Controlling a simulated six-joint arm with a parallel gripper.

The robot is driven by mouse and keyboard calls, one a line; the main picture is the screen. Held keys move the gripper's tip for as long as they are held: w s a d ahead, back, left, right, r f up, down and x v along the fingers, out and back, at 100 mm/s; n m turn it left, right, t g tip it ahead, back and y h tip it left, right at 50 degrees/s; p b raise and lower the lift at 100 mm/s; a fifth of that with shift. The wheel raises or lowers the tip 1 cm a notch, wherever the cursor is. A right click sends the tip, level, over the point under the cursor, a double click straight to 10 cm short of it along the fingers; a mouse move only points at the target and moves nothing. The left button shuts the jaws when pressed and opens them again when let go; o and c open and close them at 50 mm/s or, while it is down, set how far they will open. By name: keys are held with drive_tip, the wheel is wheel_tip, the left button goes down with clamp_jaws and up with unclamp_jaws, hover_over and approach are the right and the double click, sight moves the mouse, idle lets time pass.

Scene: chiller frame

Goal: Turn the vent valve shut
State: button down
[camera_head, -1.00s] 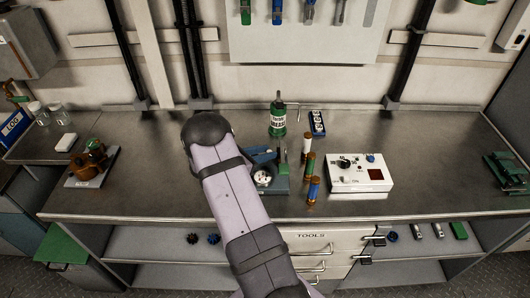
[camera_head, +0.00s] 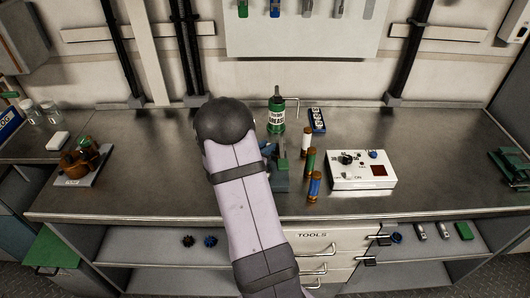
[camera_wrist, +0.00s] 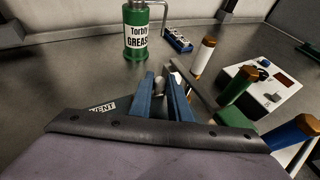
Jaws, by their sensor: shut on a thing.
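The vent valve stands mid-bench on a dark base with a VENT label (camera_wrist: 103,108). In the head view, part of its grey base (camera_head: 281,184) shows just right of my arm, and the rest is hidden behind the arm. My gripper (camera_wrist: 162,88) has two blue fingers and is shut on the small pale valve handle (camera_wrist: 159,78) between them. The handle's turn angle is hard to tell. In the head view, only a bit of the blue fingers shows beside my arm.
A green grease bottle (camera_head: 277,115) stands behind the valve. A white control box (camera_head: 361,172) is farther right. A brown device (camera_head: 84,160) sits far left, with clear bench between.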

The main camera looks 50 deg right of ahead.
drive_tip(key=c, duration=1.7)
unclamp_jaws()
drive_tip(key=shift+o, duration=0.2)
drive_tip(key=shift+r+m+g+p, duration=0.1)
drive_tip(key=shift+m+g+p, duration=0.2)
drive_tip(key=shift+p, duration=0.45)
